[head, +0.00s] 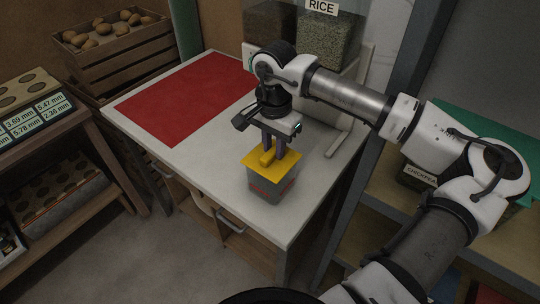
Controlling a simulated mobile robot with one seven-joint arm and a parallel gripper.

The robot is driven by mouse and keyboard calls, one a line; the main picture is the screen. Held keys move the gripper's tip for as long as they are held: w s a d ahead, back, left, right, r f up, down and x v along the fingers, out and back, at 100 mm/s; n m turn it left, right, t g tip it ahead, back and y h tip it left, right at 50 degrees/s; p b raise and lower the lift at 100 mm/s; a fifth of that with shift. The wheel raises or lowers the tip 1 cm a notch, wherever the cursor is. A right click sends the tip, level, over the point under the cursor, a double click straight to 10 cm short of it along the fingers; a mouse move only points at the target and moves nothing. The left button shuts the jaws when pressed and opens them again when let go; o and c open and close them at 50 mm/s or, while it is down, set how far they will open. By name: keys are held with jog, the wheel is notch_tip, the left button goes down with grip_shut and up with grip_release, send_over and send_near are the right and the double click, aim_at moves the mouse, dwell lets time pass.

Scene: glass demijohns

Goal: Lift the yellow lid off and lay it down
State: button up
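The yellow lid (258,160) is a flat square plate with a raised bar handle. It sits on top of a clear, boxy container (271,192) with a reddish band, near the front edge of the white table. My gripper (273,152) points down over the lid, with its two dark fingers at the handle. The fingers stand a little apart at the handle. I cannot tell whether they grip it or are just around it. The far side of the handle is hidden by the fingers.
A red mat (185,98) lies flat and bare on the left of the white table (215,170). A rice dispenser (325,40) stands at the back right. A potato crate (120,50) and a shelf unit (50,150) stand to the left.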

aim_at(274, 150)
grip_shut()
jog(key=shift+r, duration=0.25)
jog(key=shift+r+p, duration=0.35)
jog(key=shift+r, duration=0.4)
jog(key=shift+r, duration=0.1)
jog(key=shift+r+p, duration=1.2)
jog(key=shift+r, duration=1.3)
jog(key=shift+f, duration=0.1)
